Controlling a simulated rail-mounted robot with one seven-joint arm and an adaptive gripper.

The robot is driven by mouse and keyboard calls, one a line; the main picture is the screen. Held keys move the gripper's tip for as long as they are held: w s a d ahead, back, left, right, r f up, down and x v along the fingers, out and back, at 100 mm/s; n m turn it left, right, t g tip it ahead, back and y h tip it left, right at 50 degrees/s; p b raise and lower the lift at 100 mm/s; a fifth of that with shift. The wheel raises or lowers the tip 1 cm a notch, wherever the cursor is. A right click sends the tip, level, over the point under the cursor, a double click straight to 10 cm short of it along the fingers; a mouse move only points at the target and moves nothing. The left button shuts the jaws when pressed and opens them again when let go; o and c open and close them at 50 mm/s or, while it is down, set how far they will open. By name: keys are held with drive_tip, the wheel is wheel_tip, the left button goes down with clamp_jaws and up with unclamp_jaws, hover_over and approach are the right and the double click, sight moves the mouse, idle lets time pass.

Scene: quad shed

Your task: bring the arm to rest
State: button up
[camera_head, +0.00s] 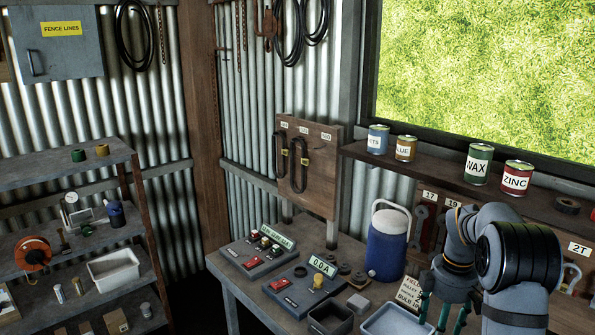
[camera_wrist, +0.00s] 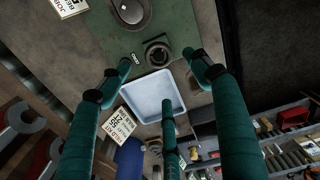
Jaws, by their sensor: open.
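My gripper (camera_head: 443,314) is at the lower right of the head view, over the right part of the workbench, partly cut off by the frame's bottom edge. Its teal fingers are spread apart. In the wrist view my gripper (camera_wrist: 160,85) is open, with nothing between its fingers. A pale, empty-looking tray (camera_wrist: 148,90) lies beyond the fingertips there. The same kind of tray (camera_head: 392,320) shows beside the fingers in the head view. How far the fingers are above the bench is hard to tell.
A blue and white jug (camera_head: 387,243) stands left of my arm. A shelf (camera_head: 420,170) with several cans runs behind it. The workbench (camera_head: 345,240) holds control boxes (camera_head: 290,290), a dark bin (camera_head: 330,318) and small parts. Shelving (camera_head: 75,175) stands at the left.

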wheel_tip(320, 180, down, 10)
drive_tip(key=shift+r, duration=0.25)
drive_tip(key=shift+w+f+m, duration=0.15)
drive_tip(key=shift+w+m, duration=0.05)
drive_tip(key=shift+m, duration=0.4)
drive_tip(key=shift+m+b, duration=0.3)
drive_tip(key=shift+m, duration=0.3)
drive_tip(key=m, duration=0.2)
drive_tip(key=shift+m, duration=0.4)
drive_tip(key=m, duration=0.3)
drive_tip(key=shift+d+m, duration=0.1)
drive_tip(key=shift+m, duration=0.3)
drive_tip(key=m, duration=1)
drive_tip(key=shift+r, duration=0.95)
